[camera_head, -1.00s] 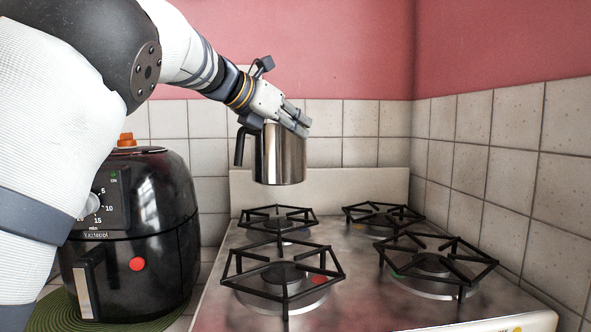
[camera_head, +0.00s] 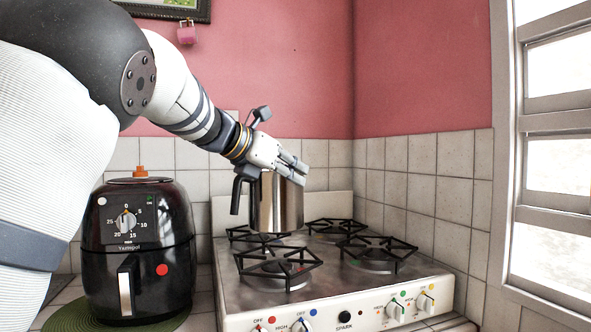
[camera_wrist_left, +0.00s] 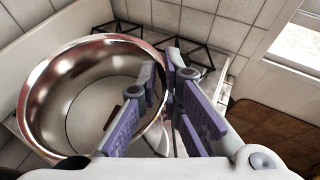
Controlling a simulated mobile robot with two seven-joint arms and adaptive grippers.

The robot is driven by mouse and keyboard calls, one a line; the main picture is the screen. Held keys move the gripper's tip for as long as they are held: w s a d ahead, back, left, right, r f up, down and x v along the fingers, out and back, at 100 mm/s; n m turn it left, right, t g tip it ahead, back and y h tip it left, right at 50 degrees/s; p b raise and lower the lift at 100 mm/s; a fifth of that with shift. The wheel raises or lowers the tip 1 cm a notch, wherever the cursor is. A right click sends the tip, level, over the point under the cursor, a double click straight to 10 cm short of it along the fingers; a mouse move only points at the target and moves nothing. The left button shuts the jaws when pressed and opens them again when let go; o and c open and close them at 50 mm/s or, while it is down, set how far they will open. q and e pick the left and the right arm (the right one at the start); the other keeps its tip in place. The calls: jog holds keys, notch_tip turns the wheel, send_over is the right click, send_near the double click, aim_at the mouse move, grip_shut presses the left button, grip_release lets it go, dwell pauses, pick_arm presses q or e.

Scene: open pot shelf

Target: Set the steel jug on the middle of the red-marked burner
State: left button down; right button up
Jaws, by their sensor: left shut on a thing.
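The steel jug (camera_head: 276,207), with a black handle on its left side, hangs upright from my left gripper (camera_head: 296,168). In the left wrist view my gripper (camera_wrist_left: 168,82) is shut on the jug's wall at the rim, one finger over the inside and one outside. The jug's inside (camera_wrist_left: 85,95) looks empty. The red-marked burner (camera_head: 279,268) is the front left one, under a black grate. The jug's base shows just above and behind this grate, apart from it. The red mark is small and partly covered by grate bars. My right gripper is out of view.
The white stove (camera_head: 370,300) has other grated burners at back left, back right (camera_head: 336,228) and front right (camera_head: 378,256). The jug partly covers the back left one. A black air fryer (camera_head: 137,245) stands left of the stove. Tiled walls close the back and right.

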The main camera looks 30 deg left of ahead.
aim_at(287, 204)
pick_arm(q)
jog(key=shift+w+a+f, duration=0.1)
jog(key=shift+w+f, duration=0.05)
jog(key=shift+f, duration=3.1)
jog(key=c, duration=1.7)
grip_release()
jog(key=shift+f, duration=0.2)
jog(key=v, duration=1.2)
jog(key=shift+r, duration=0.1)
